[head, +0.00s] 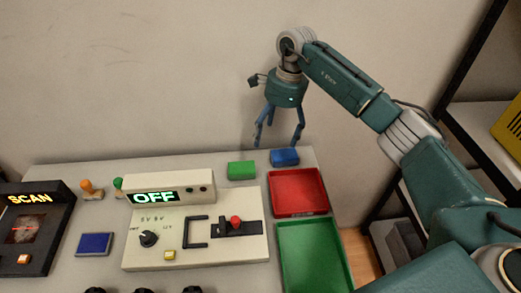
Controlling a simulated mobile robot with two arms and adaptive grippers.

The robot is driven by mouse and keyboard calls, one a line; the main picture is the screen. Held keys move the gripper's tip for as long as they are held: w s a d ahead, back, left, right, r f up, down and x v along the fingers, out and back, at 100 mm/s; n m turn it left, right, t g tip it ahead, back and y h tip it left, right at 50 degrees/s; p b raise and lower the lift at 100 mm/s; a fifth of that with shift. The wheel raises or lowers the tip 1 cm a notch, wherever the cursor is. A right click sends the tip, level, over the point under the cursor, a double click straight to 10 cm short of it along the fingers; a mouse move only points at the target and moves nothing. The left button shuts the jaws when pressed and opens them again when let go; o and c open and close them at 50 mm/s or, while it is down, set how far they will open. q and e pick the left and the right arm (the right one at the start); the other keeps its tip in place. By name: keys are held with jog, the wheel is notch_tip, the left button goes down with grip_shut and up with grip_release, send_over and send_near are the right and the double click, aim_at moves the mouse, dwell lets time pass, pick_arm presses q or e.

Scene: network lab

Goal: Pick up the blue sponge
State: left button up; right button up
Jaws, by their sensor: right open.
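The blue sponge (284,157) is a small block lying on the table near its back right edge, just behind the red tray. A green block (241,170) of similar shape lies to its left. My right gripper (278,144) is open and empty, pointing down, with its fingers above and around the back edge of the table near the blue sponge. I cannot tell the exact height of the fingertips over the sponge. My left gripper is not in view.
A red tray (272,195) and a green tray (281,250) stand at the table's right side. A beige device reading OFF (200,240) fills the middle. A black SCAN box (62,215), a blue pad (95,244) and stamps (91,190) are left. A wall rises behind.

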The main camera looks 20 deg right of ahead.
jog(key=d+h, duration=0.2)
jog(key=d, duration=0.2)
send_over(286, 157)
jog(key=f, duration=0.4)
jog(key=shift+w+f+p, duration=0.2)
jog(key=shift+p, duration=0.2)
notch_tip(286, 157, down, 5)
jog(key=shift+s+r+p, duration=0.1)
jog(key=shift+s+p, duration=0.05)
jog(key=shift+p, duration=0.6)
jog(key=shift+f, duration=0.4)
jog(key=shift+c, duration=0.5)
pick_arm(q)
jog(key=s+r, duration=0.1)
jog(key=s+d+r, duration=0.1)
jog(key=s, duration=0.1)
pick_arm(e)
jog(key=c, duration=0.9)
